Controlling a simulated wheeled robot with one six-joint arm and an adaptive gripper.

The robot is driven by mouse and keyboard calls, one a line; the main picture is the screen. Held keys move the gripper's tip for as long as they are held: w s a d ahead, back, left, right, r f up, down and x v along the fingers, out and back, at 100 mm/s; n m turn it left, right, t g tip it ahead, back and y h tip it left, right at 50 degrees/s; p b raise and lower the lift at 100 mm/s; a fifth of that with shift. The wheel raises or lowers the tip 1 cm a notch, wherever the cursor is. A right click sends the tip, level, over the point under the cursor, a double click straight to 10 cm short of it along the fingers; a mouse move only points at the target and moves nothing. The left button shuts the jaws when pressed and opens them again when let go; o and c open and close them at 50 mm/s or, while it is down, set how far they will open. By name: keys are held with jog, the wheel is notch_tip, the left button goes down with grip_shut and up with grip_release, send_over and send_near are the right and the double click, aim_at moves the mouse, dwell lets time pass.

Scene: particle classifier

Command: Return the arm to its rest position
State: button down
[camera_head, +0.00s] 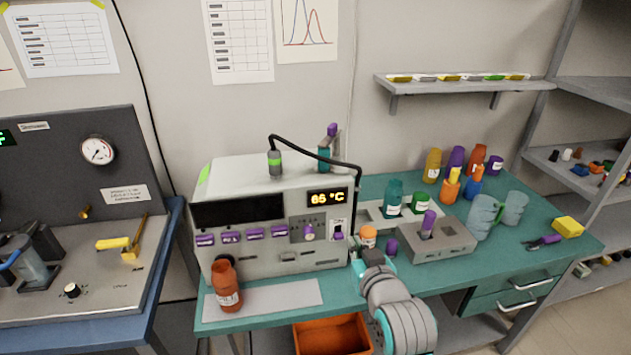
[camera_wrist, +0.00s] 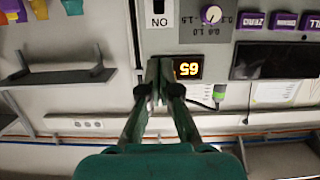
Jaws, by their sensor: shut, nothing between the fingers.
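My arm (camera_head: 400,312) rises at the lower middle of the head view, in front of the green bench's front edge. My gripper (camera_wrist: 159,66) shows in the wrist view, its two fingers pressed together and empty. In that view, which is upside down, it points at the front of the white machine, beside the lit display (camera_wrist: 188,70). I cannot tell the gap between fingertips and panel. The fingers are not clearly seen in the head view.
The white machine (camera_head: 262,259) stands on the green bench (camera_head: 470,272), with a brown bottle (camera_head: 226,287) at its front left. A grey block (camera_head: 455,248), several bottles and glass beakers (camera_head: 482,217) stand to the right. An orange bin (camera_head: 330,338) is below the bench.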

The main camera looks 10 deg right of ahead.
jog(key=s+f, duration=1.6)
jog(key=s, duration=0.5)
jog(key=f+v, duration=0.2)
jog(key=v, duration=1)
jog(key=s+f+v, duration=0.1)
jog(key=f+v, duration=0.1)
jog(key=v, duration=1)
jog(key=shift+s+f, duration=0.15)
jog(key=shift+f, duration=0.05)
dwell(2.4)
